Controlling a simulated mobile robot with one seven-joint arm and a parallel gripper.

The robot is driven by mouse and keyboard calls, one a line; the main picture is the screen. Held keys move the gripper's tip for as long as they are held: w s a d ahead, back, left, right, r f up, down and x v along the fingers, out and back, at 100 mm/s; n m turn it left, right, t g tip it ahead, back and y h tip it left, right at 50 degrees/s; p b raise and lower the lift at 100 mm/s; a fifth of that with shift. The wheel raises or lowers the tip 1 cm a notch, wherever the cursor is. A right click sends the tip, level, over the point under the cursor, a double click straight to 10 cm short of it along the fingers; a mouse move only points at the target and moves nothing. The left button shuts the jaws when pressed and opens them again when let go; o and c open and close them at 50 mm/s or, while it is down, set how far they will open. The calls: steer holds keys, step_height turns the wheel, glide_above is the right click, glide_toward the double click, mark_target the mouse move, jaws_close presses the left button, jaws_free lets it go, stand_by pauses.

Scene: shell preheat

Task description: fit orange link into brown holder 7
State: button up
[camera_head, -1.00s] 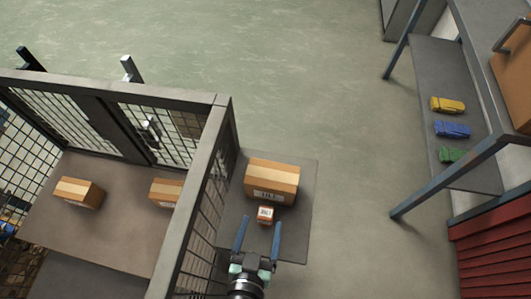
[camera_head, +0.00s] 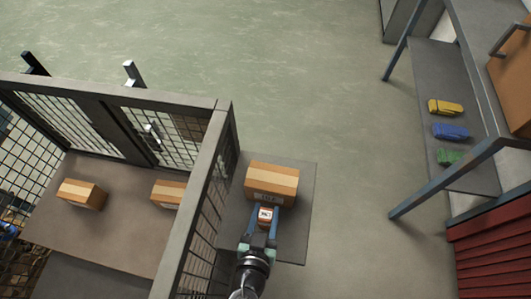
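A small orange-red block with a white label (camera_head: 265,214), the likely orange link, sits on the grey platform (camera_head: 300,230) against or just in front of a larger brown box (camera_head: 271,182). My gripper (camera_head: 265,211) reaches in from below, its two blue fingers close along the block's left and right sides; it looks shut on the block. The fingers hide the block's sides. The brown box has a pale stripe and a label too small to read. More brown boxes stand behind the mesh, at left (camera_head: 82,194) and middle (camera_head: 167,193). I cannot tell which is holder 7.
A mesh fence (camera_head: 190,200) with a thick grey top rail runs close left of my arm. At right, a shelf (camera_head: 430,80) holds yellow (camera_head: 445,107), blue (camera_head: 450,132) and green (camera_head: 448,157) items. The floor (camera_head: 360,150) between is clear.

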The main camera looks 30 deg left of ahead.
jaws_close()
steer(key=shift+r, duration=0.15)
